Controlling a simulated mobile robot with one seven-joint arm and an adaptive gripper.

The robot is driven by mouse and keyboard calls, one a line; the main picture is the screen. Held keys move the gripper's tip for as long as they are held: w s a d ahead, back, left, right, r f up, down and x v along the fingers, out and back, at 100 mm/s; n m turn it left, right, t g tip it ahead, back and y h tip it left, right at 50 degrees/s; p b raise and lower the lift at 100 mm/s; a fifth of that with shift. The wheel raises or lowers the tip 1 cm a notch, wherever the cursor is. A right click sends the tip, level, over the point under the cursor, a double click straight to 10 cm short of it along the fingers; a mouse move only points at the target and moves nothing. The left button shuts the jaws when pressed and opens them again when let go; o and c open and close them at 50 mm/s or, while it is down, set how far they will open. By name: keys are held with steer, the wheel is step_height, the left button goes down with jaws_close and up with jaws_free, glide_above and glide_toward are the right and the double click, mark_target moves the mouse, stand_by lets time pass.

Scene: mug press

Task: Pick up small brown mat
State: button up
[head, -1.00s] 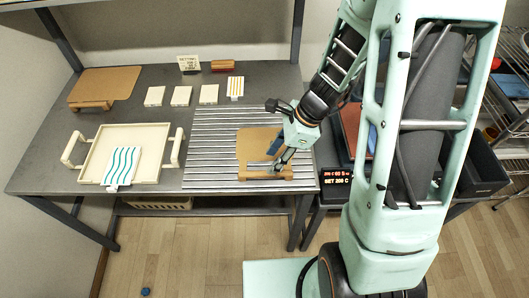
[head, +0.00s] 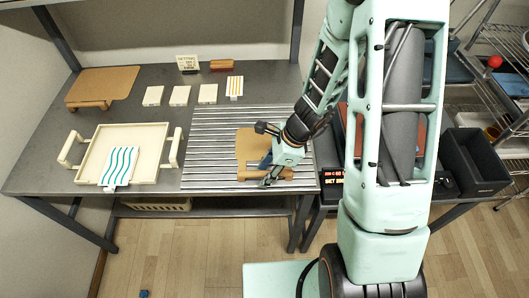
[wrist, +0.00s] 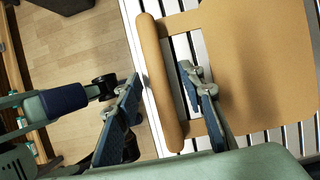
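The small brown mat (head: 249,145) lies flat on the slatted metal surface, with a bar-shaped handle along its front edge. The wrist view shows the mat (wrist: 262,62) and its handle bar (wrist: 160,85), with a slot between them. My gripper (head: 268,182) is at this handle. In the wrist view my gripper (wrist: 160,86) is open, one finger over the slot and the other beyond the bar's outer side. The bar lies between the fingers with visible room. I cannot tell how deep the fingertips reach. My gripper hides part of the mat in the head view.
A larger brown mat (head: 112,82) lies at the back left. A cream tray (head: 150,132) with a wavy-striped tile (head: 121,166) stands left of the slats (head: 205,150). Several small tiles, a sign (head: 187,62) and a brown block (head: 221,65) line the back. A dark bin (head: 478,160) stands right.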

steer(key=shift+f+b, duration=0.25)
steer(key=shift+b, duration=0.05)
stand_by(0.5)
jaws_close()
